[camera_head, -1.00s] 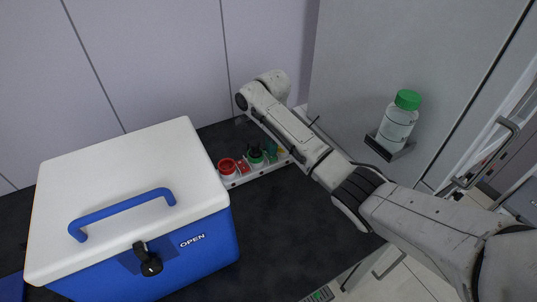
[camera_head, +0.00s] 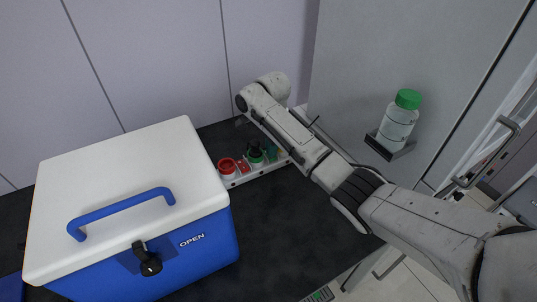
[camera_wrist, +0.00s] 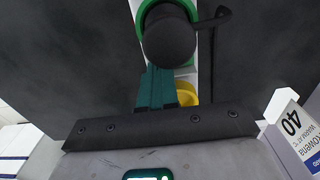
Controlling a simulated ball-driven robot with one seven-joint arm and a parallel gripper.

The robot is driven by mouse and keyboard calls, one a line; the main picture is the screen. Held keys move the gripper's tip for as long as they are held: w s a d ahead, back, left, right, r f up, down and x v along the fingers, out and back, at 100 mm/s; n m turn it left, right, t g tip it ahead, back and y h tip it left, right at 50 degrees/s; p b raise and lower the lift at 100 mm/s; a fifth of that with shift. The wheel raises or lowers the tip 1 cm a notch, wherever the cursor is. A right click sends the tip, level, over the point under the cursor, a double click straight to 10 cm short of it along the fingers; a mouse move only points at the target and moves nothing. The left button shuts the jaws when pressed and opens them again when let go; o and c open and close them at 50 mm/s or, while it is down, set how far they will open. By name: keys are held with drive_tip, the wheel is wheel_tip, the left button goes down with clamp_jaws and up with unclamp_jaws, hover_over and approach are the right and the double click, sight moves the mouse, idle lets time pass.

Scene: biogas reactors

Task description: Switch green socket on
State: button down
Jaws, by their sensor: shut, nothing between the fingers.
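The green socket (camera_head: 256,158) is a green ring on a white strip, with a black plug in it. In the wrist view the green ring (camera_wrist: 144,16) shows at the top around the round black plug (camera_wrist: 168,42), with a black cable running right. My gripper (camera_wrist: 157,72) is shut and empty; its teal fingers lie side by side, just below the socket in that picture. In the head view the teal fingertips (camera_head: 271,152) show right of the green socket. I cannot tell whether they touch anything. The green socket's switch is not clearly visible.
A red socket (camera_head: 227,169) with a red part beside it is left of the green one. A yellow round part (camera_wrist: 187,92) is partly hidden by my fingers. A blue and white cooler box (camera_head: 130,215) stands left. A green-capped bottle (camera_head: 398,120) sits on a wall holder, right.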

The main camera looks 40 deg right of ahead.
drive_tip(key=shift+f, duration=0.65)
drive_tip(key=shift+r, duration=0.15)
wheel_tip(320, 180, up, 7)
drive_tip(key=p, duration=0.7)
idle(0.3)
idle(0.6)
